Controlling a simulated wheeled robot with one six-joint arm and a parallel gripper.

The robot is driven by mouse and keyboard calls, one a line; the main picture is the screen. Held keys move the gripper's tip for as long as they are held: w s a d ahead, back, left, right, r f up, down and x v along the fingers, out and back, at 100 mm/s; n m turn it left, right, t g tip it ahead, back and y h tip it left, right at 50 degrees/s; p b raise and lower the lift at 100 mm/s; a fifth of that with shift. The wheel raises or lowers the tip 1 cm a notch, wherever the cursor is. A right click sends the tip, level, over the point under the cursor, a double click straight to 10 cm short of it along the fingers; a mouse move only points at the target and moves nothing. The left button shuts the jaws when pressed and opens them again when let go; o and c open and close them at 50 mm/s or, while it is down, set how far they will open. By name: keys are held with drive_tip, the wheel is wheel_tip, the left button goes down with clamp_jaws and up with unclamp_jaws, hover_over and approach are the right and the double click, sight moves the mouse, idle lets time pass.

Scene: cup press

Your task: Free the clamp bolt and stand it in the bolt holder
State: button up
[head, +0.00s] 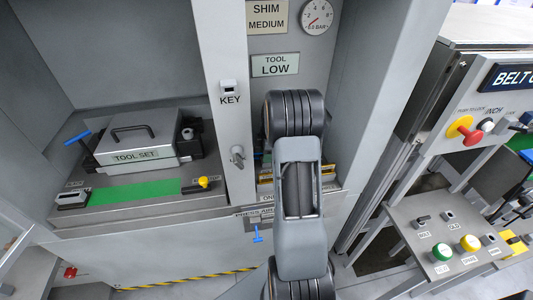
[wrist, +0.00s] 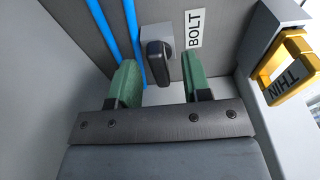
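In the wrist view, my gripper (wrist: 159,60) has its two green fingers spread, with nothing shut between them. A dark, rounded handle (wrist: 155,62) on a grey wall mount lies in line with the gap between the fingers, next to a white label (wrist: 194,30) reading BOLT. I cannot tell how far beyond the fingertips it is, or whether it is the clamp bolt itself. In the head view my arm hides the gripper and this handle. A socket (head: 422,218) labelled BOLT on the right bench may be the bolt holder.
Blue hoses (wrist: 122,38) run close to the left finger. A yellow THIN shim (wrist: 287,66) hangs at the right. In the head view, a TOOL SET block (head: 137,146) fills the left bay, with a blue-handled part (head: 78,137) beside it. A red button (head: 470,136) projects at the right.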

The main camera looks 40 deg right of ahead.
drive_tip(key=shift+r, duration=0.1)
wheel_tip(320, 180, up, 14)
drive_tip(key=d, duration=0.1)
drive_tip(key=shift+s+d+f, duration=0.2)
drive_tip(key=shift+s+d, duration=0.1)
drive_tip(key=shift+s, duration=0.1)
idle(0.9)
